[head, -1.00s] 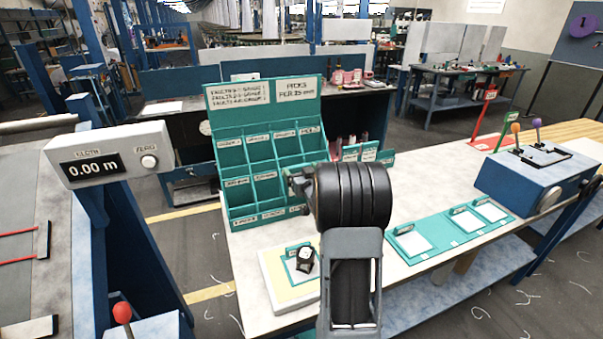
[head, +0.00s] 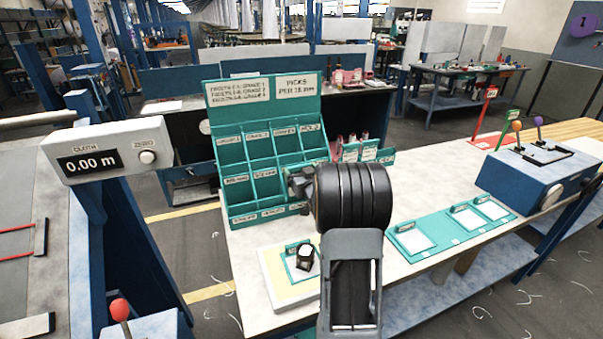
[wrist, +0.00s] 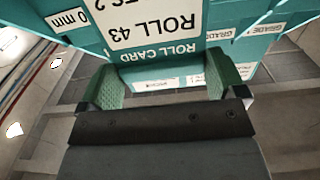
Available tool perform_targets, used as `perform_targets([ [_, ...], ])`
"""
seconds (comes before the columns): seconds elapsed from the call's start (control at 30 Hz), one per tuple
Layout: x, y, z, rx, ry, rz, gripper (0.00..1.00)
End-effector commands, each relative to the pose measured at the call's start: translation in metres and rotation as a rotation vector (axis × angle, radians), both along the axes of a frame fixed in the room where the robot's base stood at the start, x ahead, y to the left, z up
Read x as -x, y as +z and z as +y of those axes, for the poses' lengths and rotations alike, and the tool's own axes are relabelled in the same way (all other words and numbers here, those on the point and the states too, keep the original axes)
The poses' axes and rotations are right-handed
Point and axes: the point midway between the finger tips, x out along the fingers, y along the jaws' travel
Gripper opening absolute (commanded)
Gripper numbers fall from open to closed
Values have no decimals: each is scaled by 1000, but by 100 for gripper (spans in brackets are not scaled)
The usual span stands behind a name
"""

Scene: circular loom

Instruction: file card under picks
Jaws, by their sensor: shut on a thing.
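The wrist view shows my gripper (wrist: 164,82) with its two green-padded fingers at the lower edge of a roll card (wrist: 152,28), which reads "ROLL CARD" and "ROLL 43" upside down. My gripper is shut on this card. In the head view my gripper (head: 299,184) is in front of the right part of the teal card rack (head: 226,94); the card is hidden there. The rack has rows of labelled pockets under two signs, one reading "PICKS PER 25 mm" and one with fault grades. My black wrist covers the rack's lower right.
A pad with a small black-topped object (head: 305,257) lies on the bench in front of the rack. A teal strip (head: 452,232) with white cards lies to the right, before a blue control box (head: 535,180). A display (head: 105,152) reading 0.00 m stands at left.

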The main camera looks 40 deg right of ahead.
Motion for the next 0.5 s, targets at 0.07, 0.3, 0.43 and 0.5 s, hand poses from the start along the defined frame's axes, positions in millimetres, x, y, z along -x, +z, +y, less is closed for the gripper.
perform_targets([
  [0.07, 0, -5, 0, 0, 0, 0, 61],
  [0.3, 0, -16, 0, 0, 0, 0, 61],
  [0.43, 0, -22, 0, 0, 0, -1, 61],
  [0.5, 0, -26, 0, 0, 0, -1, 61],
])
